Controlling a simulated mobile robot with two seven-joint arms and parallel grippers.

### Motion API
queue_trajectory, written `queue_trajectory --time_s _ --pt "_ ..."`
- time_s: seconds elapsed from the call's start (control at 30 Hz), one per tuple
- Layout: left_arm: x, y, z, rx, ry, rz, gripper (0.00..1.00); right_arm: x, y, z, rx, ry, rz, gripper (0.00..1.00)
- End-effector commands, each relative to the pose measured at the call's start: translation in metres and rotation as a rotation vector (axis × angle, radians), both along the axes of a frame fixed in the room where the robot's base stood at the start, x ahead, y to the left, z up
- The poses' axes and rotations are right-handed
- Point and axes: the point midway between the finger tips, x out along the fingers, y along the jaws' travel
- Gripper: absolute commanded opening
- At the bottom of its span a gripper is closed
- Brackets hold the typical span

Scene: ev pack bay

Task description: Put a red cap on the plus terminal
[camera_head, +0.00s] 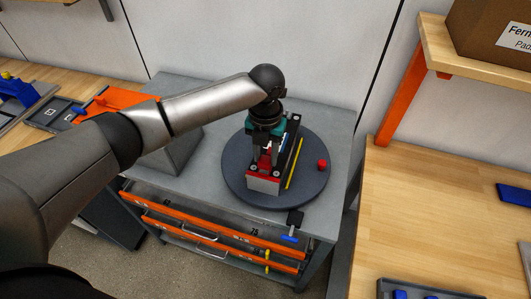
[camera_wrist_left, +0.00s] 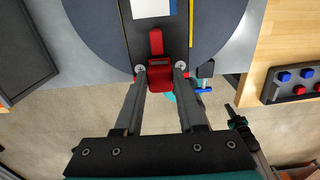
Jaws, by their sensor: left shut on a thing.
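My left gripper (camera_head: 265,168) reaches down over a long dark module (camera_head: 290,135) with a red and light grey front end on the round turntable. In the left wrist view its fingers (camera_wrist_left: 160,72) are shut on a red cap (camera_wrist_left: 160,75), at the module's near end. A smaller red piece (camera_wrist_left: 156,42) shows on the module just beyond the cap. I cannot tell whether the held cap touches a terminal; the terminal under it is hidden. Another small red part (camera_head: 322,164) stands on the turntable, right of the module. My right gripper is not in view.
The dark turntable (camera_head: 238,185) sits on a grey cart (camera_head: 335,125). A blue-handled clamp (camera_head: 292,232) is at the cart's front edge. A tray (camera_wrist_left: 270,92) with blue and red pieces lies on the wooden bench (camera_head: 430,190) at right. A grey block (camera_head: 175,155) stands left of the turntable.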

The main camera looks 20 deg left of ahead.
Motion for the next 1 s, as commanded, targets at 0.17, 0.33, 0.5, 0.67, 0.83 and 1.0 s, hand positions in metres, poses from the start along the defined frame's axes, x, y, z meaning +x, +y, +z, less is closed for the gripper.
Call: queue_trajectory --time_s 0.17,0.33,0.5,0.67,0.83,1.0 --pt "-0.0001 0.0000 -0.0008 0.000 0.000 0.000 0.00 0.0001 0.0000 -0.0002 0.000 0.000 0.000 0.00" --pt "-0.0002 0.0001 -0.0037 0.000 0.001 0.000 0.00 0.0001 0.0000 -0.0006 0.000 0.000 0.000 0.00" --pt "-0.0002 0.0003 -0.0072 0.000 0.001 0.001 0.00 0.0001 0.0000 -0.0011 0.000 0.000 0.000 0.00" --pt "0.0000 0.0003 -0.0091 0.000 0.001 0.001 0.00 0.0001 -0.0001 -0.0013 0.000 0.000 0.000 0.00" --pt "0.0001 0.0003 -0.0091 0.000 0.000 0.000 0.00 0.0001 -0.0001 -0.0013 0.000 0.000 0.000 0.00" --pt "0.0001 0.0003 -0.0094 0.000 0.000 0.000 0.00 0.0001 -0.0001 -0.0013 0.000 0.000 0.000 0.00"
